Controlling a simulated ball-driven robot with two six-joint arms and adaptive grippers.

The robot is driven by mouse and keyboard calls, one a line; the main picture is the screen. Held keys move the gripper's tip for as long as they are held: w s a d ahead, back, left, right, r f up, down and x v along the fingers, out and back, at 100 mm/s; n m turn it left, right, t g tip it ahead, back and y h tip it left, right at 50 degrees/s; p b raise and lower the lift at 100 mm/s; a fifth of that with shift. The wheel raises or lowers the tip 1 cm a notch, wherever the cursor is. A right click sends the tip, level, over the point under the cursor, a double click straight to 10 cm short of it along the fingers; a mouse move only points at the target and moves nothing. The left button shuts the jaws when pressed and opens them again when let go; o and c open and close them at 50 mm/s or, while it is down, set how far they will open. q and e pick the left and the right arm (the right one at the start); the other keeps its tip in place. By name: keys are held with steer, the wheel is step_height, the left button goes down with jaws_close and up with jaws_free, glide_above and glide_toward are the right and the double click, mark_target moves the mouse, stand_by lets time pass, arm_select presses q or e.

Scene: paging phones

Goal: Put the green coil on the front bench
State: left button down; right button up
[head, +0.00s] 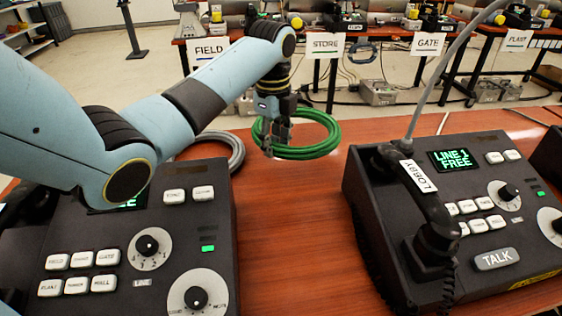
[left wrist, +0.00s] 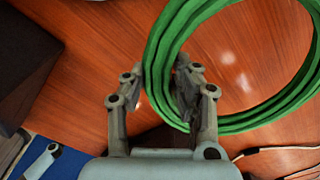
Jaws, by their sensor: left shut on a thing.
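The green coil (head: 318,150) is a ring of green cable over the far edge of the wooden bench. My left gripper (head: 270,140) is at its left side. In the left wrist view the coil (left wrist: 232,125) fills the upper right, and my left gripper (left wrist: 162,85) is shut on its near-left strand, one finger on each side. I cannot tell whether the coil touches the bench top (head: 290,220). My right gripper is not in view.
A black phone console with a handset (head: 425,210) stands at right, another console (head: 150,250) at left. A grey coil (head: 222,150) lies left of the green one. Benches with signs (head: 325,47) stand behind across an open floor gap.

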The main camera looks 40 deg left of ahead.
mark_target(275, 169)
arm_select(q)
step_height(275, 169, down, 5)
steer(key=shift+r+b, duration=0.2)
steer(key=shift+b, duration=0.15)
steer(key=shift+r, duration=0.1)
steer(key=c, duration=1)
jaws_free()
steer(key=shift+c, duration=0.2)
step_height(275, 169, up, 12)
steer(key=shift+p, duration=1)
steer(key=shift+s+d, duration=0.1)
